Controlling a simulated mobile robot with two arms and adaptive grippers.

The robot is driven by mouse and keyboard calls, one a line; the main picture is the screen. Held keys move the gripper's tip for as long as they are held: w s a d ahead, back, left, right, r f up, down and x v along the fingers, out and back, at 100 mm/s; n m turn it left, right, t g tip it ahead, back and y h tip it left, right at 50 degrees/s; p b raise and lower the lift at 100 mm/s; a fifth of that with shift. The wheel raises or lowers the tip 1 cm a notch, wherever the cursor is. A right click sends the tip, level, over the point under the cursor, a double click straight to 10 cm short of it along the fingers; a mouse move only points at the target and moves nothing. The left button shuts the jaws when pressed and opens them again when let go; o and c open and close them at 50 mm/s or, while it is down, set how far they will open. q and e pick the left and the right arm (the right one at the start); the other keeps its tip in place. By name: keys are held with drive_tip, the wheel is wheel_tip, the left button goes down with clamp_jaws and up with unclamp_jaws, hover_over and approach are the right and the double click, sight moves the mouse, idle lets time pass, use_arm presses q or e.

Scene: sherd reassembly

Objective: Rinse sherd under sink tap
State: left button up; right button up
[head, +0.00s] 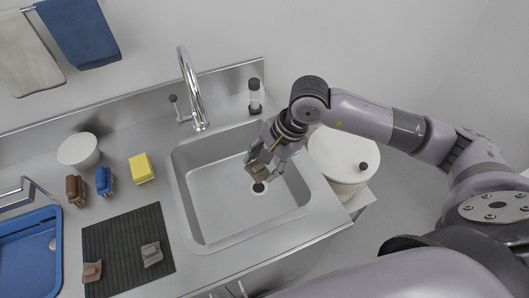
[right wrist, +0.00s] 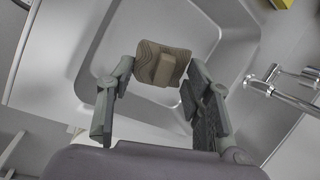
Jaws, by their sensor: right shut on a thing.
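My right gripper (head: 265,163) is shut on a brown sherd (head: 257,171) and holds it over the basin of the steel sink (head: 215,215), close to the drain in the picture. In the right wrist view the sherd (right wrist: 150,58) shows a grooved face with a raised block, at the tips of the gripper's fingers (right wrist: 158,82). The tap (head: 190,85) stands behind the sink, to the left of the gripper. It also shows at the right of the right wrist view (right wrist: 285,92). No water is visible from it. My left gripper is not in view.
Two sherds (head: 92,271) (head: 151,253) lie on a dark ribbed mat (head: 120,232). A yellow sponge (head: 141,168), two brushes (head: 103,180) (head: 75,188), a white round container (head: 78,150) and a blue tray (head: 30,262) are left. A white lidded bin (head: 335,155) stands right.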

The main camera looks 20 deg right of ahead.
drive_tip(key=m+t, duration=0.1)
drive_tip(key=m, duration=0.1)
drive_tip(key=w+m+t, duration=0.1)
drive_tip(key=shift+d+f+m+p, duration=0.15)
drive_tip(key=shift+f+m+p, duration=0.05)
drive_tip(key=shift+m+p, duration=0.2)
drive_tip(key=shift+w+f+m, duration=0.1)
drive_tip(key=shift+w+m, duration=0.25)
drive_tip(key=shift+m, duration=0.15)
drive_tip(key=shift+c, duration=0.2)
drive_tip(key=w+a+f+b, duration=0.2)
drive_tip(key=w+a, duration=0.7)
drive_tip(key=w, duration=0.1)
drive_tip(key=shift+w+f, duration=0.15)
drive_tip(key=shift+f, duration=0.25)
